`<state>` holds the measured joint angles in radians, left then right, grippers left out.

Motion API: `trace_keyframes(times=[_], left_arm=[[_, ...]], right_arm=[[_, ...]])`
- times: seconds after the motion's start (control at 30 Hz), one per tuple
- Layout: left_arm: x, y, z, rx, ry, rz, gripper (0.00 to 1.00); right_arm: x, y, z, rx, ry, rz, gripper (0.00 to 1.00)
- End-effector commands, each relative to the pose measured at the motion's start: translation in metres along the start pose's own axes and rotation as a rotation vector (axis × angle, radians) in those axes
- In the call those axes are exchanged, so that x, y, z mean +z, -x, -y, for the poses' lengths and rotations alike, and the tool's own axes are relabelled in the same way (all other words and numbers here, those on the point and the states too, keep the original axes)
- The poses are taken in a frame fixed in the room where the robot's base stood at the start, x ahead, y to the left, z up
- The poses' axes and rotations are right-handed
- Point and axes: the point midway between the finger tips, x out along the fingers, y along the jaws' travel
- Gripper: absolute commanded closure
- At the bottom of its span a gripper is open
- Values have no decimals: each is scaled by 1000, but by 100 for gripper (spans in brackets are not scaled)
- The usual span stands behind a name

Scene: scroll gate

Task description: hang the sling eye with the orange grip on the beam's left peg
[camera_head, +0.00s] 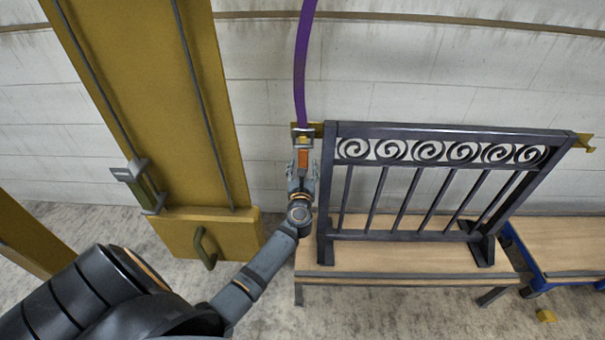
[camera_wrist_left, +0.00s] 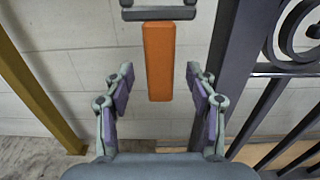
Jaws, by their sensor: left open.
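A purple sling (camera_head: 302,65) hangs from above in the head view. A grey metal eye (camera_head: 302,133) is at its lower end, with an orange grip (camera_head: 303,159) below it. The wrist view shows the orange grip (camera_wrist_left: 158,60) upright and the eye's lower bar (camera_wrist_left: 158,13) at the top edge. My left gripper (camera_head: 302,172) is open just below the grip; its fingers (camera_wrist_left: 160,85) stand apart on either side of the grip's lower end. The beam's yellow left end (camera_head: 317,128) shows beside the eye; I cannot tell whether they touch. My right gripper is not in view.
A dark scroll gate (camera_head: 440,133) stands on a wooden bench (camera_head: 400,262) just right of my left gripper. The beam's yellow right end (camera_head: 584,142) shows past it. A yellow column (camera_head: 150,90) with a handle stands at left. A blue-framed bench (camera_head: 570,258) is at right.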

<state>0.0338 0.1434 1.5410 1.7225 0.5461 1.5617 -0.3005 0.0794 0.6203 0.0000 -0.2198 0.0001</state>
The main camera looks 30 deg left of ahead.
Motion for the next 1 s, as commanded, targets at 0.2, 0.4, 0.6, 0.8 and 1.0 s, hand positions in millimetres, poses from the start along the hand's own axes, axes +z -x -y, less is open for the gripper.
trace_keyframes(times=[0.2, 0.4, 0.6, 0.8, 1.0], left_arm=[[0, -17, 0, -1, 0, 2, 43], [0, -24, 0, -1, 0, 1, 43], [0, -24, 0, -1, 0, 1, 43], [0, -24, 0, 0, 0, 1, 58], [0, -24, 0, 0, 0, 1, 86]], right_arm=[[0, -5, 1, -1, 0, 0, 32], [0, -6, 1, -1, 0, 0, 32], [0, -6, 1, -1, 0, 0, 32], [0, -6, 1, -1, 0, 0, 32], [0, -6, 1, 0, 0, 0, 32]])
